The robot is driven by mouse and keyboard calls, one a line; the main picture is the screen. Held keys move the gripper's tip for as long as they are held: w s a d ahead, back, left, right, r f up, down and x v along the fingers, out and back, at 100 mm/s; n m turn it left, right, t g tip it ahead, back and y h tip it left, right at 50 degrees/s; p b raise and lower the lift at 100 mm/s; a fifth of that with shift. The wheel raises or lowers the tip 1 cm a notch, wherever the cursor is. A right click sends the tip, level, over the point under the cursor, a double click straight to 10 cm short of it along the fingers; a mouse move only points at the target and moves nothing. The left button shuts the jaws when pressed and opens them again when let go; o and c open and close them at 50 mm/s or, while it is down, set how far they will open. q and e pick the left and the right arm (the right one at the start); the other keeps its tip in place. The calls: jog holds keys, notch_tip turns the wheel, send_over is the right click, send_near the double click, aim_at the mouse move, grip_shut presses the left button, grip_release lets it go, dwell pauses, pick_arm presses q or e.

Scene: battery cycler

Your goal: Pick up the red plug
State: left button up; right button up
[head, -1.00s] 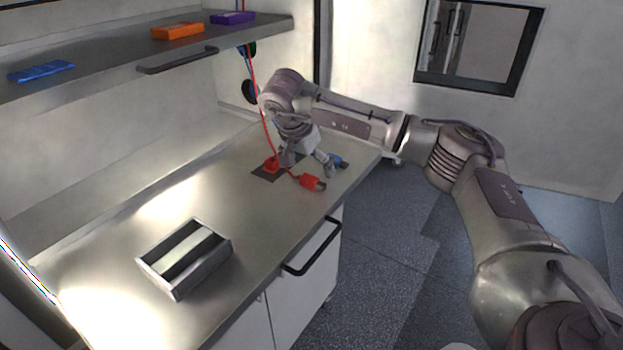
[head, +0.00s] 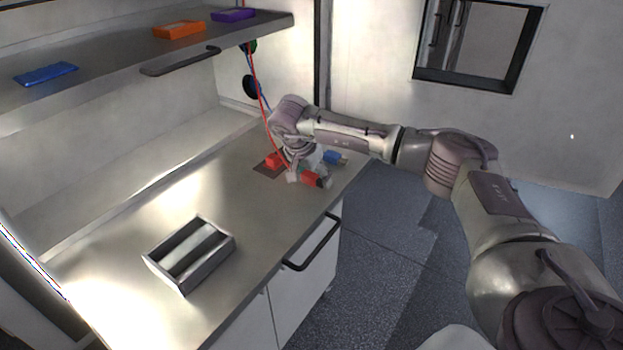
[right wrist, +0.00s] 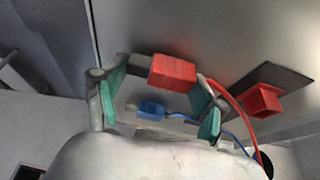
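The red plug (head: 311,178) lies near the front edge of the counter, its cable running back and up. My right gripper (head: 308,176) is at the plug, with its fingers at either end of it. In the right wrist view the red plug (right wrist: 172,70) shows between the two green-padded fingertips of the gripper (right wrist: 152,80). The fingers are apart, and a firm grip does not show. The plug's grey end points toward the left finger. My left gripper is not in view.
A blue plug (head: 335,158) lies just right of my right gripper. A red socket piece (head: 273,160) sits on a dark plate to the left. An open metal tray (head: 190,254) stands at the front left. Coloured boxes lie on the shelf (head: 120,72) above.

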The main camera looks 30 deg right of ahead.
jog(key=c, duration=0.3)
jog(key=shift+r, duration=0.15)
